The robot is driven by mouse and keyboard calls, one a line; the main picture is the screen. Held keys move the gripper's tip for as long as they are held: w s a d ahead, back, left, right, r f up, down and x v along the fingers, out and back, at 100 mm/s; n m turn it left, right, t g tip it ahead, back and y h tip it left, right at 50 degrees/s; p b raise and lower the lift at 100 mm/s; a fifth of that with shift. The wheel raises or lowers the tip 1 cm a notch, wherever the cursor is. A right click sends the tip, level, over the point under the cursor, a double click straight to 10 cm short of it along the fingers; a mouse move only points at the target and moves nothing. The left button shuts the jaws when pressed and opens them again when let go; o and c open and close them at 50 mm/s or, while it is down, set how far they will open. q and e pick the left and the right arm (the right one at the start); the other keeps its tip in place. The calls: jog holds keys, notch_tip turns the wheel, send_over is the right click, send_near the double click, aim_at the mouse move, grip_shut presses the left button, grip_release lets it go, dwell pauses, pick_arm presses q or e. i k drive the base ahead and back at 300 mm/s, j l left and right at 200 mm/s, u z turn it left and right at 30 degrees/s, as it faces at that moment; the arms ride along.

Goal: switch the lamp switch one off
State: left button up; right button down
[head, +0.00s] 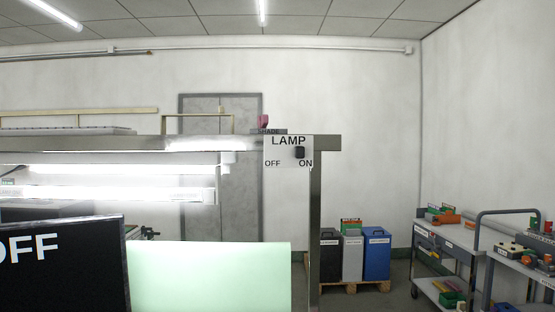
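The lamp switch panel (283,152) is a pale plate lettered LAMP, with OFF at its left and ON at its right. It is mounted at the top right corner of a metal frame. Its dark switch knob (300,152) sits on the right side, above the word ON. Lit tube lamps (120,170) hang under the frame to the left of the panel. Neither of my grippers is in the head view.
A dark screen (65,265) showing the letters OFF and a pale green panel (215,277) stand in front at lower left. The frame's upright post (315,230) is below the switch panel. Bins (352,255) and carts (445,255) stand at right.

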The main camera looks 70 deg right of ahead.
aim_at(299, 150)
jog(key=z, duration=2.35)
